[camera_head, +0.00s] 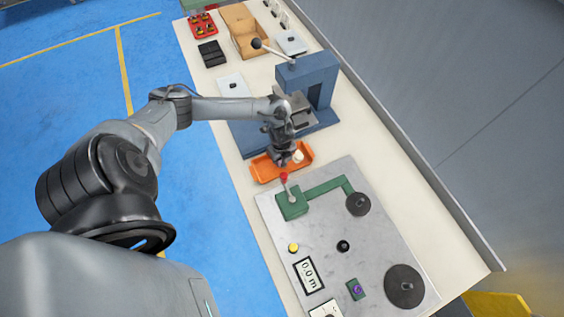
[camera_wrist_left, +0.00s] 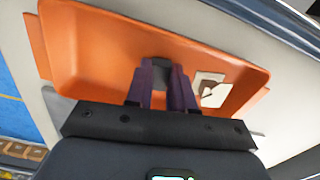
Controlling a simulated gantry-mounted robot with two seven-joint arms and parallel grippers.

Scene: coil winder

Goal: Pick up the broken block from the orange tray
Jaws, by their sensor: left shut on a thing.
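The orange tray (camera_head: 263,171) lies on the bench in front of the blue press; in the left wrist view its orange wall (camera_wrist_left: 100,50) fills the upper part. My left gripper (camera_head: 283,161) points down into the tray. In the left wrist view its two fingers (camera_wrist_left: 163,88) are shut on a small dark block (camera_wrist_left: 163,69), mostly hidden between them. I cannot make out a break in it. A white piece with a dark mark (camera_wrist_left: 210,88) lies in the tray just right of the fingers; it also shows in the head view (camera_head: 298,156). My right gripper is not in view.
The blue press (camera_head: 318,80) with its lever (camera_head: 270,49) stands just behind the tray. The grey winder plate (camera_head: 320,240) with a green arm (camera_head: 325,187) and a red-knobbed lever (camera_head: 284,178) is close in front. A red tray (camera_head: 203,25) stands far back.

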